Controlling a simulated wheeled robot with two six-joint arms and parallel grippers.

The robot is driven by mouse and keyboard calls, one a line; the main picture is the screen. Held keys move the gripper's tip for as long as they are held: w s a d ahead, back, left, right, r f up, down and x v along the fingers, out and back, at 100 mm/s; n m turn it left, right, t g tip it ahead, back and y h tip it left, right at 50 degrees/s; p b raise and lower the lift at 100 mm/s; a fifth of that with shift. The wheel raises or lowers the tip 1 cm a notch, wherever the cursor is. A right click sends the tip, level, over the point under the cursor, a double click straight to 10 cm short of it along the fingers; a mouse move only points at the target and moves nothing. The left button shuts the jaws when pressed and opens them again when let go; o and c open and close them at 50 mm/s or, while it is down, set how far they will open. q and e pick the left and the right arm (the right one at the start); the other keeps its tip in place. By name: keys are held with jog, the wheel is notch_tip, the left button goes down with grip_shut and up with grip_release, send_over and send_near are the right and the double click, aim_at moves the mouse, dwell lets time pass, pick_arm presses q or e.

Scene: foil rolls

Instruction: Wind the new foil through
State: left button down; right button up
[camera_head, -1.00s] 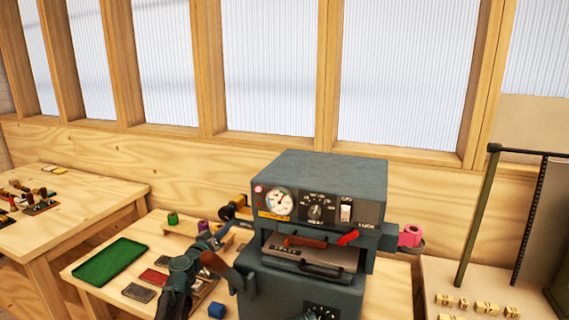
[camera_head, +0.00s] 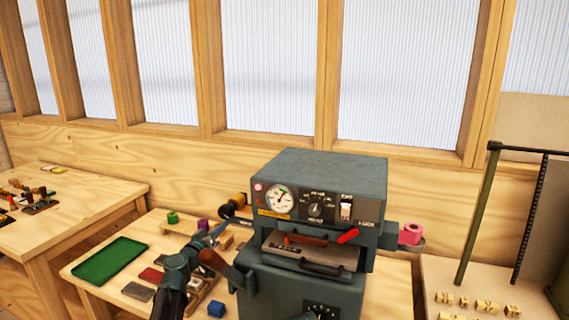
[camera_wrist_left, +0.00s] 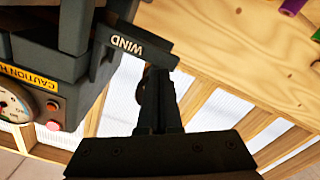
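The dark grey foil press (camera_head: 330,180) stands on the bench with a gauge, a dial and a switch on its front. A gold foil roll (camera_head: 240,200) with a dark end sits at its left side. A pink roll (camera_head: 411,234) sits on a holder at its right side. My left gripper (camera_head: 217,233) is just below and left of the gold roll. In the left wrist view its fingers (camera_wrist_left: 158,85) are close together, beside the dark bracket marked WIND (camera_wrist_left: 125,45). Whether they touch it is unclear. My right gripper is not discernible.
A green roll (camera_head: 172,217) and a purple roll (camera_head: 203,225) stand on a wooden rack behind my left arm. Brass type blocks (camera_head: 486,307) lie at right.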

pick_arm(q)
jog(key=shift+f, duration=0.1)
jog(key=shift+f+b, duration=0.3)
jog(key=shift+b, duration=0.15)
jog(key=shift+s, duration=0.1)
jog(key=v, duration=0.5)
jog(key=shift+s+a, duration=0.15)
jog(key=shift+s, duration=0.2)
jog(key=shift+r, duration=0.1)
